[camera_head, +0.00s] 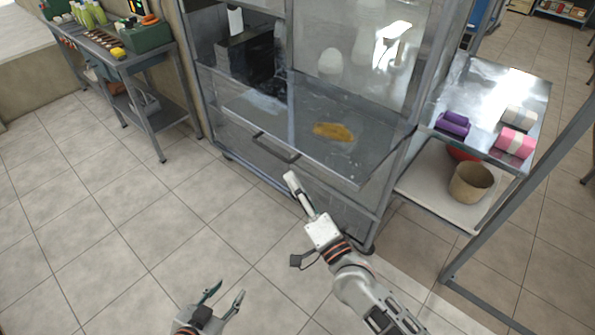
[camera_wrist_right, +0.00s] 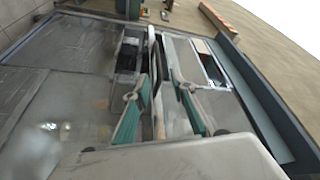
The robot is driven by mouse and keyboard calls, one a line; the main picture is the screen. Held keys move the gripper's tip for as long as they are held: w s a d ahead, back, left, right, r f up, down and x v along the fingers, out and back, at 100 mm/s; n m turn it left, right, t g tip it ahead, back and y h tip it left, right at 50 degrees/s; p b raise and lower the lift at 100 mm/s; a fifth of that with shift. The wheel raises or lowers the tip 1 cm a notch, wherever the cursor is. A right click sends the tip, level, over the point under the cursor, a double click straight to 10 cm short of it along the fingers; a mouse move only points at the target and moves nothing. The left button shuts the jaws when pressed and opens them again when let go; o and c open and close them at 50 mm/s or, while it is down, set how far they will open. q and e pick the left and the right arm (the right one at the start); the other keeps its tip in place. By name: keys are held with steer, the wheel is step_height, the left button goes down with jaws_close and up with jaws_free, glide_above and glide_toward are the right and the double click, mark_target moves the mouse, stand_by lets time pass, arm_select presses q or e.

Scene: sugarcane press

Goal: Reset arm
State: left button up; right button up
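My left gripper (camera_head: 227,293) is at the bottom of the head view, above the tiled floor. Its two fingers are spread with nothing between them. My right gripper (camera_head: 292,180) reaches up in front of the glass cabinet (camera_head: 375,165), near the cabinet's handle (camera_head: 275,148). In the head view its fingers overlap.
A yellow-brown piece (camera_head: 333,131) lies inside the cabinet. A metal side table (camera_head: 487,90) at right holds purple and pink rolls, with a basket (camera_head: 470,182) on its lower shelf. A cluttered workbench (camera_head: 130,60) stands at upper left. Floor at left is clear.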

steer(key=s+d+f+n+g+h, duration=0.3)
steer(key=s+d+f+n+h, duration=0.1)
steer(key=s+d+f, duration=0.5)
steer(key=s+d+f+n+g+h, duration=0.3)
steer(key=s+d+f+n, duration=0.3)
steer(key=s+d+f, duration=0.4)
steer(key=d+f+h, duration=0.1)
steer(key=d+f, duration=0.2)
steer(key=d, duration=0.3)
steer(key=shift+s+d+f+n+h, duration=0.2)
steer(key=shift+s+f+n+h, duration=0.1)
steer(key=shift+n, duration=0.1)
steer(key=shift+w, duration=0.1)
